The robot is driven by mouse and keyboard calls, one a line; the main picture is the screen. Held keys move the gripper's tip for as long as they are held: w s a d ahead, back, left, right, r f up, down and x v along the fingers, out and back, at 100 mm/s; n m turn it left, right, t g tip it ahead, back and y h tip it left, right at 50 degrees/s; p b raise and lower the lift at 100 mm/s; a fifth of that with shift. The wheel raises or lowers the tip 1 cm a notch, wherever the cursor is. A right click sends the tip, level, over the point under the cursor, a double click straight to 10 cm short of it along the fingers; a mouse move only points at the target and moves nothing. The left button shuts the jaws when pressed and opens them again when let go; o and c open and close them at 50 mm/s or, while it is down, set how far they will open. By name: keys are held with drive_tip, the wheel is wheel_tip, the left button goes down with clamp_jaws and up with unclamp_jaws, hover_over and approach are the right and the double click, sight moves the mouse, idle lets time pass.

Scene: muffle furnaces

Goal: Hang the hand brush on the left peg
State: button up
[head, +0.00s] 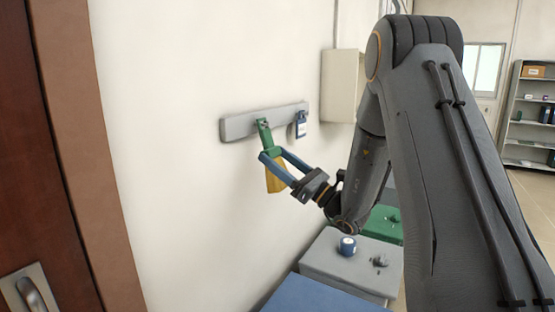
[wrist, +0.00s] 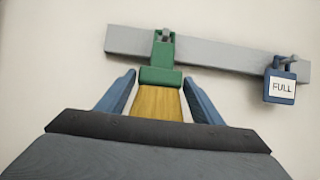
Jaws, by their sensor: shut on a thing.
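The hand brush has a green handle and yellow bristles; in the head view its handle (head: 266,138) is up against the grey peg rail (head: 240,127) on the wall. In the wrist view the brush (wrist: 160,75) hangs upright, its handle's top end overlapping the left peg (wrist: 166,36). I cannot tell for certain whether the peg passes through the handle's hole. My gripper (head: 272,163) has its two blue fingers on either side of the brush; they also show in the wrist view (wrist: 158,98). It is shut on the brush.
A blue tag marked FULL (wrist: 281,87) hangs on the right peg. Below stand a grey box with a blue cup (head: 347,246) on it and a green box (head: 384,222). A wall cabinet (head: 341,85) is right of the rail; a brown door (head: 45,150) is at left.

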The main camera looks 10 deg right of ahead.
drive_tip(key=o, duration=1.4)
